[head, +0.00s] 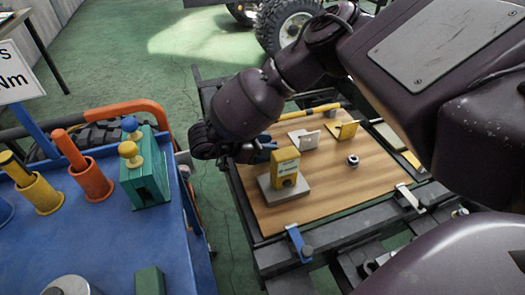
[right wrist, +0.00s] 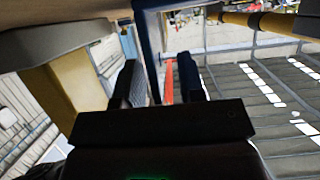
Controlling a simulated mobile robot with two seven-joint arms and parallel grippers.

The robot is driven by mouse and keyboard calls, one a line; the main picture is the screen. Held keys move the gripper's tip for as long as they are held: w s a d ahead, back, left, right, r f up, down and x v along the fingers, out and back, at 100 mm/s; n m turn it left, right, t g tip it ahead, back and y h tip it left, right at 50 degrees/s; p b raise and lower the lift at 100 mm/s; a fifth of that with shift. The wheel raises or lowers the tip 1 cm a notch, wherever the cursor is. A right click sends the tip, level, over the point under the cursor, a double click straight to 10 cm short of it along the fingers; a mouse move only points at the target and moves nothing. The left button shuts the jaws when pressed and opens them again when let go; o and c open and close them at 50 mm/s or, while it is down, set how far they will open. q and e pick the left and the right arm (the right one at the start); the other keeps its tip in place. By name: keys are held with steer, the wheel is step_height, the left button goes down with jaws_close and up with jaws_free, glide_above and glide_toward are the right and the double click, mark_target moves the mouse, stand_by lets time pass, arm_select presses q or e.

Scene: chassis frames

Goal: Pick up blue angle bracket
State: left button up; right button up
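My right gripper (head: 250,152) reaches in from the upper right in the head view, low over the left part of the wooden board. A small patch of dark blue at its fingertips looks like the blue angle bracket (head: 268,146), mostly hidden by the gripper and the yellow block. In the right wrist view the two dark fingers (right wrist: 160,85) stand apart. An upright dark blue plate (right wrist: 151,45), likely the bracket, shows between them, closer to the left finger. I cannot see contact on both sides. My left gripper is not in view.
The wooden board (head: 325,195) holds a yellow block on a grey base (head: 285,170), a white bracket (head: 304,139), a yellow bracket (head: 344,131), a nut (head: 352,160) and a yellow-handled tool (head: 312,112). A blue cart (head: 110,235) with coloured holders stands left, across a gap.

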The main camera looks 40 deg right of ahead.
steer(key=shift+c, duration=0.3)
jaws_close()
steer(key=shift+r, duration=0.1)
